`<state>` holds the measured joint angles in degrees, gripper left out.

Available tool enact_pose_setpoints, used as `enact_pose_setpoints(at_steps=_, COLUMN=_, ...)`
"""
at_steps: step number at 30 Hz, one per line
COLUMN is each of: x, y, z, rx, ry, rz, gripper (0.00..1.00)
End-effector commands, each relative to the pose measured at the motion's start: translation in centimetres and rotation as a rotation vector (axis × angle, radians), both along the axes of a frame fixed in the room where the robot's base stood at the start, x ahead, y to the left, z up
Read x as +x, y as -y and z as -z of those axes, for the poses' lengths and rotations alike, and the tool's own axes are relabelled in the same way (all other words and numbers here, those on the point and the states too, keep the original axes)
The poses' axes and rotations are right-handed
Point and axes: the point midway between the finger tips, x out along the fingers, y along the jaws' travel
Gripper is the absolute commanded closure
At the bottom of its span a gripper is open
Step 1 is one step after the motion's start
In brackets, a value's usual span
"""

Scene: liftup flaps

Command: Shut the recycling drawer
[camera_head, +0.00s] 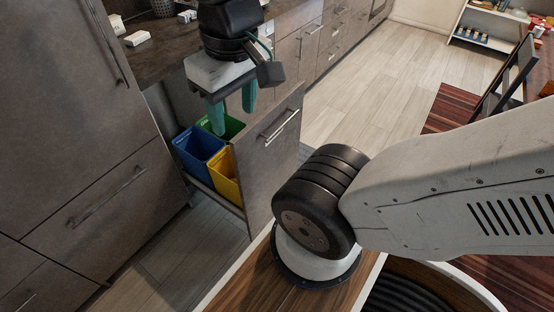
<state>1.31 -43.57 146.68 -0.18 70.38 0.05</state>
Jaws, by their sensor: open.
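The recycling drawer (254,181) is pulled out from the row of grey-brown cabinets. Its front has a horizontal metal bar handle (281,127) near the top. Inside are a blue bin (196,150), a yellow bin (222,172) and a green bin (232,125). My gripper (233,117) points down with its two teal fingers apart, over the bins and behind the drawer front in this view. It appears empty. The fingers hide part of the green bin. I cannot tell whether the fingertips touch any bin.
A tall cabinet (65,84) stands left of the drawer. More closed drawers (310,42) run along the counter beyond it. Small white boxes (137,38) lie on the dark counter. The pale floor (366,92) right of the drawer is clear. A chair (507,77) stands at the right.

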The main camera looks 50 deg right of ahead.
Motion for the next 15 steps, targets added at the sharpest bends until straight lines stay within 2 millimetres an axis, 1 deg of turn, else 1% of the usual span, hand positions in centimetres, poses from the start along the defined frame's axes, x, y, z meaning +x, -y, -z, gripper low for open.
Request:
enact_pose_setpoints(at_steps=1, x=0.1, y=0.6, z=0.3, rx=0.001, ry=-0.015, rz=0.029, gripper=0.63)
enact_pose_setpoints(at_steps=2, x=0.2, y=0.9, z=0.6, rx=0.001, ry=-0.030, rz=0.050, gripper=0.71)
enact_pose_setpoints(at_steps=3, x=0.3, y=1.5, z=1.1, rx=0.004, ry=-0.059, rz=0.084, gripper=0.82)
enact_pose_setpoints(at_steps=5, x=0.6, y=2.8, z=2.1, rx=0.010, ry=-0.113, rz=0.147, gripper=0.99)
enact_pose_setpoints(at_steps=9, x=1.2, y=5.6, z=4.4, rx=0.063, ry=-0.242, rz=0.303, gripper=1.00)
enact_pose_setpoints(at_steps=15, x=1.8, y=8.6, z=7.8, rx=0.217, ry=-0.405, rz=0.529, gripper=1.00)
